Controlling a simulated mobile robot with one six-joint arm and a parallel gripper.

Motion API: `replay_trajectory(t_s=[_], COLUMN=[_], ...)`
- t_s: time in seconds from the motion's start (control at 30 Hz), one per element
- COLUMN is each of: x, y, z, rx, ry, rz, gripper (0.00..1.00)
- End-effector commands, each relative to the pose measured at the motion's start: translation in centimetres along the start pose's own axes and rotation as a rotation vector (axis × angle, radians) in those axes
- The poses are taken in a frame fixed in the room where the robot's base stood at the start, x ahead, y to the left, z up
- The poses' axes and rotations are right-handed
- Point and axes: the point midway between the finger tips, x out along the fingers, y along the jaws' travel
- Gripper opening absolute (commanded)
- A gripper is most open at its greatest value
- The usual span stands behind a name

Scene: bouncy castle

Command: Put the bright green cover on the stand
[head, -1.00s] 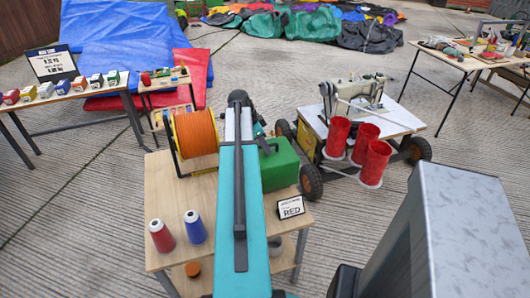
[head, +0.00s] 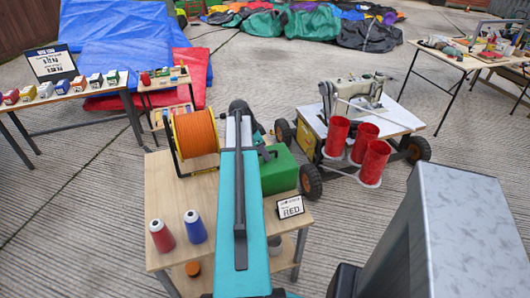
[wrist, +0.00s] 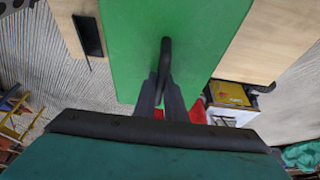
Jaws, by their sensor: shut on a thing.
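The bright green cover (head: 280,168) is a box-like shape at the back right of the wooden table, partly hidden behind my arm in the head view. In the wrist view the cover (wrist: 130,50) shows as a broad green face with a dark handle. My gripper (wrist: 163,100) has its fingers closed at this handle. In the head view my gripper is hidden behind my arm. I cannot tell whether the cover touches the table. No part is clearly marked as the stand; a wheeled stand (head: 395,127) carries a sewing machine (head: 355,97) to the right.
Red cylinders (head: 374,160) stand at the cart's front. Open paving lies between the tables.

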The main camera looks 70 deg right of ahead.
Motion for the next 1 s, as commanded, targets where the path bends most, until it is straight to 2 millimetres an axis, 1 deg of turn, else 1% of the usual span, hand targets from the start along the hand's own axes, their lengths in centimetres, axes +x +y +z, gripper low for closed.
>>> replay_trajectory(t_s=[0.23,0.27,0.3,0.37,0.77,0.87,1.0], x=[0.2,0.2,0.2,0.2,-0.1,-0.4,-1.5], y=[0.0,0.0,0.0,0.0,0.0,-0.1,-0.1], z=[0.1,0.1,0.1,0.1,0.1,0.1,0.2], rx=[-0.001,-0.001,-0.001,-0.001,-0.002,-0.002,-0.003], ry=[0.001,0.0,0.0,0.0,0.0,0.0,0.0], rz=[-0.001,0.0,0.0,0.0,-0.001,-0.001,-0.002], gripper=[0.0,0.14,0.2,0.29,0.29,0.29,0.29])
